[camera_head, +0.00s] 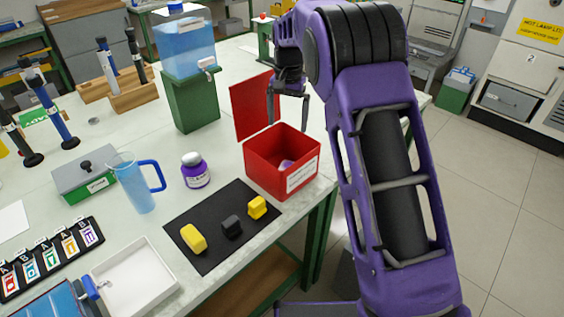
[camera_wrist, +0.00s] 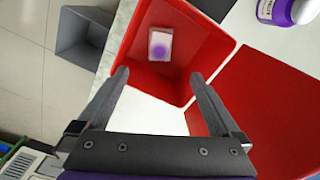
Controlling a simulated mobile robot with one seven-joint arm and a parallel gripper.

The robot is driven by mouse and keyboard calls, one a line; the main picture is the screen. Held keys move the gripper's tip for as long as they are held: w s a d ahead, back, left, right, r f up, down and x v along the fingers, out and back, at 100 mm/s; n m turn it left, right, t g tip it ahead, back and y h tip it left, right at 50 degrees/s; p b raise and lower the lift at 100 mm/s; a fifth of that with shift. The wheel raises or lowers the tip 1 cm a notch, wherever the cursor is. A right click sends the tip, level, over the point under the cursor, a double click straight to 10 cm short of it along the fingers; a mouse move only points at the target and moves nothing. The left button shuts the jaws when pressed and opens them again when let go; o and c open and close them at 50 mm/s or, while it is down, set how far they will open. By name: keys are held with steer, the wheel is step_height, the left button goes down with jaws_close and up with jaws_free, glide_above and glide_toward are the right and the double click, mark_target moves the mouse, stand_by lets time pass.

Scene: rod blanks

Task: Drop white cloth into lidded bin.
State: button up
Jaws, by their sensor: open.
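The red bin (camera_head: 262,172) stands near the table's right edge, and its lid (camera_head: 252,106) is swung up and open. In the wrist view the bin (camera_wrist: 205,55) shows from above, with the open lid (camera_wrist: 270,115) to its lower right. A small white piece with a purple spot, seemingly the white cloth (camera_wrist: 153,40), lies on the bin floor. In the head view only a pale purple part of it (camera_head: 287,164) shows over the rim. My gripper (camera_head: 288,115) is open and empty above the bin, its fingers (camera_wrist: 160,76) apart over the near side.
A black mat (camera_head: 208,250) with yellow and dark blocks lies in front of the bin. A purple-white jar (camera_head: 195,172) stands left of it. A water tank (camera_head: 184,45) on a green stand is behind.

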step_height(320, 180, up, 11)
steer(key=p, duration=0.1)
steer(key=shift+r, duration=0.2)
